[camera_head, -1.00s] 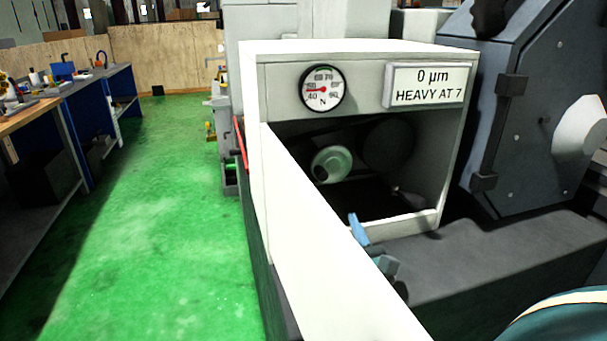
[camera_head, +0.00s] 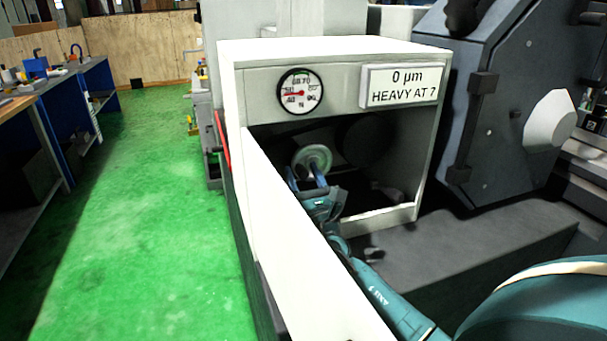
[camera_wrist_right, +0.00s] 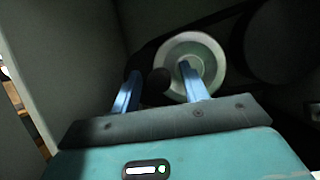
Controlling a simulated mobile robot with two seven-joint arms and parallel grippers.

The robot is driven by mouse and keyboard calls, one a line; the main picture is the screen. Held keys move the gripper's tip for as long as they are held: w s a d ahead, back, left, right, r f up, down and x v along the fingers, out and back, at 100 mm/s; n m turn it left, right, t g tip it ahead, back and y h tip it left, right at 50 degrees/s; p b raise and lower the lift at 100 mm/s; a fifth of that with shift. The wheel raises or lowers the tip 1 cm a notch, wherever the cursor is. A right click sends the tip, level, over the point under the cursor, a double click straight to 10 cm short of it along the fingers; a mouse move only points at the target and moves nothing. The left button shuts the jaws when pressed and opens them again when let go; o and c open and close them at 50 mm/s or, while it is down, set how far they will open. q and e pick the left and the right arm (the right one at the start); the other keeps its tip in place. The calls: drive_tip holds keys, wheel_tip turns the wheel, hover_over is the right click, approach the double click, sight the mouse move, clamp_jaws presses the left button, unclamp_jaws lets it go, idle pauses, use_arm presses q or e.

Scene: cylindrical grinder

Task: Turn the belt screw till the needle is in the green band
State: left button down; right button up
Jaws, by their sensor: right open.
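The round white gauge (camera_head: 300,92) is on the front panel of the open housing (camera_head: 237,88). In the right wrist view, a dark round knob (camera_wrist_right: 160,80), possibly the belt screw, appears between the open fingers (camera_wrist_right: 158,74). The pulley (camera_wrist_right: 205,52) is behind the right finger. I cannot tell whether the fingers touch the knob. My left gripper is out of view.
The white open door (camera_head: 285,235) runs toward me, left of my right arm. A sign (camera_head: 402,86) reads "0 µm HEAVY AT 7". A second dark pulley (camera_wrist_right: 283,45) and belt are inside. The housing's side wall (camera_wrist_right: 65,60) is close left of the gripper.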

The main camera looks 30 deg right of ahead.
clamp_jaws()
idle(0.4)
drive_tip(key=shift+m, duration=0.4)
drive_tip(key=m+h, duration=0.1)
drive_tip(key=m, duration=0.1)
drive_tip(key=r+m+g+h, duration=0.1)
drive_tip(key=m, duration=0.1)
drive_tip(key=m+h, duration=0.1)
drive_tip(key=shift+r+m, duration=0.25)
drive_tip(key=shift+m, duration=0.15)
drive_tip(key=shift+s+d+r+m+g+h+p, duration=0.1)
drive_tip(key=shift+r+m+g+h+p, duration=0.2)
drive_tip(key=shift+m, duration=0.45)
drive_tip(key=shift+w+d+m+g+h+p, duration=0.15)
drive_tip(key=shift+m+g+h, duration=0.25)
drive_tip(key=shift+m, duration=0.4)
drive_tip(key=shift+s+d+r+m+g+h+p, duration=0.1)
drive_tip(key=shift+s+r+m+g+h+p, duration=0.2)
drive_tip(key=shift+m, duration=0.45)
drive_tip(key=shift+w+f, duration=0.1)
drive_tip(key=shift+w, duration=0.05)
unclamp_jaws()
